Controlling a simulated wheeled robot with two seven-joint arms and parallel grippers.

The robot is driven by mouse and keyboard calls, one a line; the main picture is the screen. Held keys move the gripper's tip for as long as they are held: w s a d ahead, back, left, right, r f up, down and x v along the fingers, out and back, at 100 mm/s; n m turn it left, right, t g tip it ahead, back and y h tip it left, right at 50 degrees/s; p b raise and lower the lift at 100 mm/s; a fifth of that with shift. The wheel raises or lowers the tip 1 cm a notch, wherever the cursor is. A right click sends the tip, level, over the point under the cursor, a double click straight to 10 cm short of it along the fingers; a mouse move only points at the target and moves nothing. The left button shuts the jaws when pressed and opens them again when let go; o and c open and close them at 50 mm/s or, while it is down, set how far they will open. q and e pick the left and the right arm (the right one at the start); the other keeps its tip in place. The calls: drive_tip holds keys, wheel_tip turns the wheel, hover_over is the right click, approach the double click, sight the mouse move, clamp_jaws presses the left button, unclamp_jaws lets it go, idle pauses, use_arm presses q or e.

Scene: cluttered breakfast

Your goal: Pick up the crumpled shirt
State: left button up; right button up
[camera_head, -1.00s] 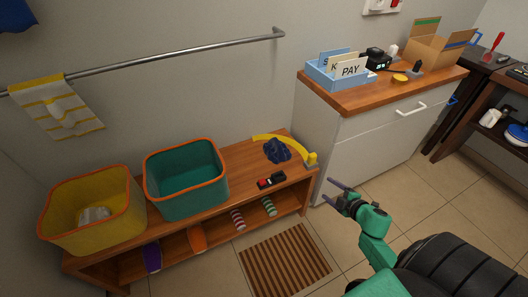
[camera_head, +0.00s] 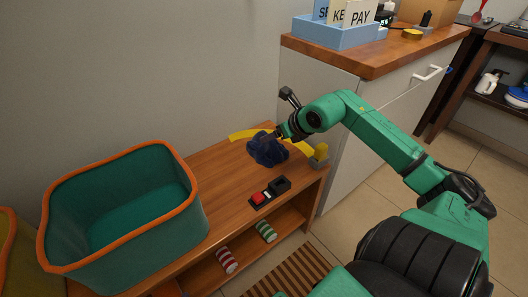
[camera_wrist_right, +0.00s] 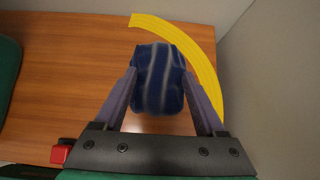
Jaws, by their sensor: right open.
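The crumpled shirt (camera_head: 266,150) is a dark blue bundle on the wooden bench top. In the right wrist view, the shirt (camera_wrist_right: 159,72) is striped with paler lines and lies between the two fingers of my right gripper (camera_wrist_right: 161,75). The right gripper (camera_head: 282,133) is open, one finger on each side of the shirt; I cannot tell whether they touch it. In the head view the gripper reaches the shirt from the right and its fingertips are partly hidden. My left gripper is not in view.
A yellow curved strip (camera_head: 247,134) lies behind the shirt. A black and red device (camera_head: 258,199) sits in front of it. A teal bin with an orange rim (camera_head: 125,215) stands to the left on the bench (camera_head: 222,178). A white cabinet (camera_head: 335,165) is at the right.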

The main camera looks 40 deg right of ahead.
drive_tip(key=b+x, duration=0.2)
drive_tip(key=x, duration=0.2)
drive_tip(key=shift+a+f, duration=0.1)
drive_tip(key=shift+f, duration=0.05)
drive_tip(key=shift+w+f+b, duration=0.3)
drive_tip(key=shift+w+f, duration=0.05)
drive_tip(key=shift+w, duration=0.05)
clamp_jaws()
use_arm(q)
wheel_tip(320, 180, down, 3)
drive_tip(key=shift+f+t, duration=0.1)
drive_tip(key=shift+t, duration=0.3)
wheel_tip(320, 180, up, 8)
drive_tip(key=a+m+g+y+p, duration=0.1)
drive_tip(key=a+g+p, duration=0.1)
drive_tip(key=p, duration=0.6)
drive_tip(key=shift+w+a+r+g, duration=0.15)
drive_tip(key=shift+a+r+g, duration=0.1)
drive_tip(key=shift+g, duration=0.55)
use_arm(e)
wheel_tip(320, 180, up, 20)
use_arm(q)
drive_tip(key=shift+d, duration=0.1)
